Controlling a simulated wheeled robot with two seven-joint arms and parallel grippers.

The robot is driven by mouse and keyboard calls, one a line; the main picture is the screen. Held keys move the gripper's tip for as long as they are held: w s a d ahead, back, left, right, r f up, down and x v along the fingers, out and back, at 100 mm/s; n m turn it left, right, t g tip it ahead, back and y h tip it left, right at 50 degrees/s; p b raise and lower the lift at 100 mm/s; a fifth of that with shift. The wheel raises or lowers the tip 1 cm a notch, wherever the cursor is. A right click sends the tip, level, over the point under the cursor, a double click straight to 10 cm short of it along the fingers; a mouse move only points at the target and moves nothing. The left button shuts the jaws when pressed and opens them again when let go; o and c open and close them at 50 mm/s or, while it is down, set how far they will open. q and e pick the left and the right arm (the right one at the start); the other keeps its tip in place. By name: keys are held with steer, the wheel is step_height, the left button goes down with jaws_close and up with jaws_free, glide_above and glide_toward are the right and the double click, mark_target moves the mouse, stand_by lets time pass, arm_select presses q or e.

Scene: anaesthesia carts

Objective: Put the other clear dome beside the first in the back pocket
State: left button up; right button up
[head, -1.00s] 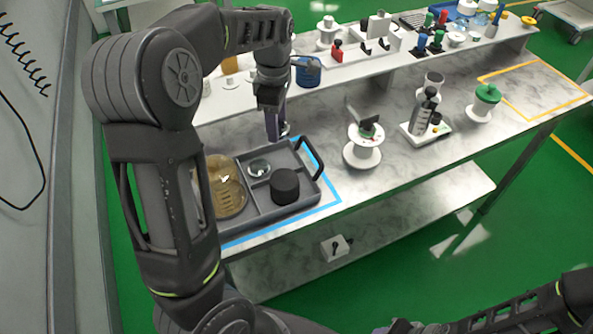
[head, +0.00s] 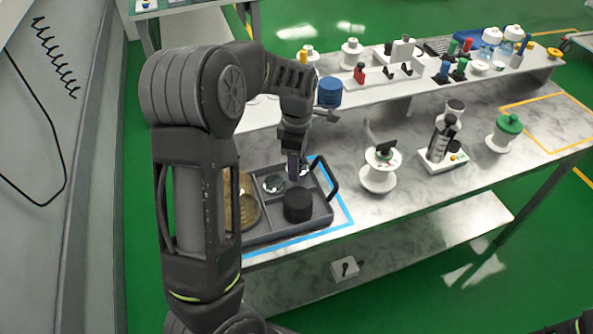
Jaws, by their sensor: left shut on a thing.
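A grey divided tray (head: 290,236) lies on the marble bench at the left. The first clear dome (head: 273,183) sits in its back pocket, left of my gripper. My left gripper (head: 293,176) points down over the right part of that pocket, shut on the other clear dome (head: 304,171). That dome is mostly hidden by the fingers, and I cannot tell whether it touches the pocket floor.
A black cylinder (head: 298,205) stands in the tray's front pocket. A round amber dish (head: 243,208) lies in the left compartment, partly behind my arm. A white spool-shaped stand (head: 378,180) is right of the tray, with clear bench between.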

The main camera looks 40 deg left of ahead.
arm_select(q)
step_height(320, 180, down, 3)
steer(key=shift+f, duration=0.4)
steer(key=shift+f, duration=0.1)
steer(key=o, duration=1.1)
